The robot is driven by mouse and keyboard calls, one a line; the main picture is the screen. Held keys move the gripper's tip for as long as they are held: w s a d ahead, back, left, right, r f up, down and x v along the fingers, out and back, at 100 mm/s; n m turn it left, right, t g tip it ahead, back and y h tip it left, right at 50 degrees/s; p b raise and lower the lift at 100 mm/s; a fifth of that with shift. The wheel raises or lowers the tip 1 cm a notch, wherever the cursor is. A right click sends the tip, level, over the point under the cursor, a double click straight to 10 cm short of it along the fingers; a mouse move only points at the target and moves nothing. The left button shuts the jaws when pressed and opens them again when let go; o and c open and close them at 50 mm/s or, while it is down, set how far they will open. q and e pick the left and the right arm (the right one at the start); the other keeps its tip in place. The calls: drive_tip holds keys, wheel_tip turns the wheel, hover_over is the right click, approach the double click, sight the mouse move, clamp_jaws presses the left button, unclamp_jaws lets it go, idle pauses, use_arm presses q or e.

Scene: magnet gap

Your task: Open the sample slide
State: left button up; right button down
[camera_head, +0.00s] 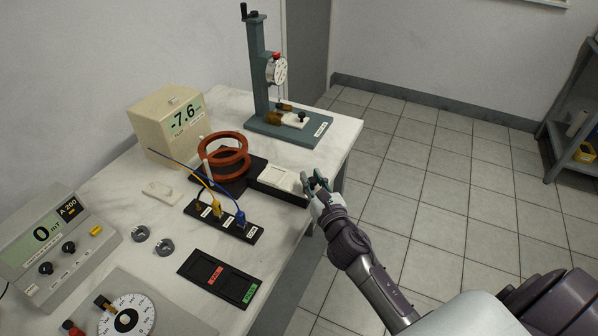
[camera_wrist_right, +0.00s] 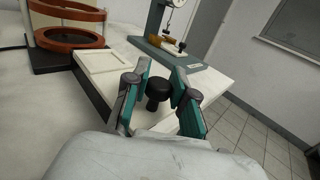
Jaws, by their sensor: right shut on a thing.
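The sample slide is a flat white plate (camera_head: 282,178) in a black base (camera_head: 235,181) beside two red-brown coil rings (camera_head: 224,152). In the right wrist view the white plate (camera_wrist_right: 102,67) lies left of the gripper, with a recessed square on its top. A black round knob (camera_wrist_right: 157,90) shows between the fingers of my right gripper (camera_wrist_right: 160,82), which is shut on it. In the head view the right gripper (camera_head: 317,181) is at the right end of the slide, near the table edge, and its fingers hide the knob. My left gripper is not in view.
A green dial-gauge stand (camera_head: 259,70) stands behind the slide. A beige box (camera_head: 168,122) reading -7.6 is at the back left. A black terminal strip (camera_head: 223,221) with yellow and blue leads lies in front. Free floor lies right of the table.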

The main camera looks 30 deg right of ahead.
drive_tip(key=shift+s, duration=0.1)
drive_tip(key=c, duration=0.9)
unclamp_jaws()
drive_tip(key=shift+c, duration=0.2)
drive_tip(key=s+a, duration=0.1)
drive_tip(key=s, duration=1.1)
drive_tip(key=shift+a, duration=0.2)
